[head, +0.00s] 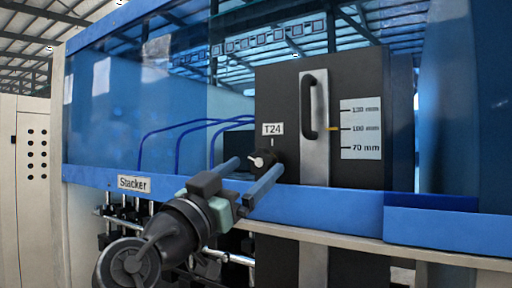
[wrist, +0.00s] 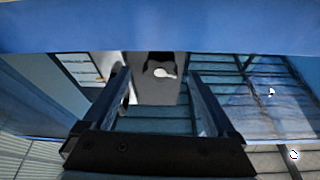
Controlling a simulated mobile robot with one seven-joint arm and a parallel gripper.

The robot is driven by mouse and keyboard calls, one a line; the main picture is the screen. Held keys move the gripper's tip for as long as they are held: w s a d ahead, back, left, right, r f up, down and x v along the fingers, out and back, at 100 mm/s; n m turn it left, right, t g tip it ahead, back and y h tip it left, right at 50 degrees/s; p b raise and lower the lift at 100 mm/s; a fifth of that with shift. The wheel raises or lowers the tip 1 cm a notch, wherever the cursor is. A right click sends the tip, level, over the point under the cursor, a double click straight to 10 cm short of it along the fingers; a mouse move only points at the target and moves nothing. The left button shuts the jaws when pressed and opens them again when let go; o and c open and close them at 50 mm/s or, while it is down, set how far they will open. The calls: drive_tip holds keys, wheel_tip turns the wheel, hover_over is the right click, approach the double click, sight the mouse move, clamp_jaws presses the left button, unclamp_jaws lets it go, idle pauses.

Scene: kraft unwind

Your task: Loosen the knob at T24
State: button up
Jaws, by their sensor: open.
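The T24 knob (head: 262,158) is a small black knob with a white pointer, on the dark panel just under the T24 label (head: 272,129). In the head view its pointer points left. The knob also shows in the wrist view (wrist: 161,72), above centre. My gripper (head: 259,164) is open and empty, with one finger on each side of the knob in the head view. In the wrist view my gripper (wrist: 158,73) has the knob between its fingertips in the picture. I cannot tell whether the fingertips reach around the knob or stop short; no contact shows.
Right of the knob is a black handle (head: 309,105) on a metal strip, beside a millimetre scale (head: 361,129) with a yellow pointer. A blue rail (head: 330,202) runs below the panel. Blue hoses (head: 180,126) hang to the left. A Stacker sign (head: 133,183) is at lower left.

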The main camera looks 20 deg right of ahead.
sight(261, 162)
drive_tip(key=shift+p+x, duration=0.4)
drive_tip(key=shift+x, duration=0.8)
drive_tip(key=c, duration=1.4)
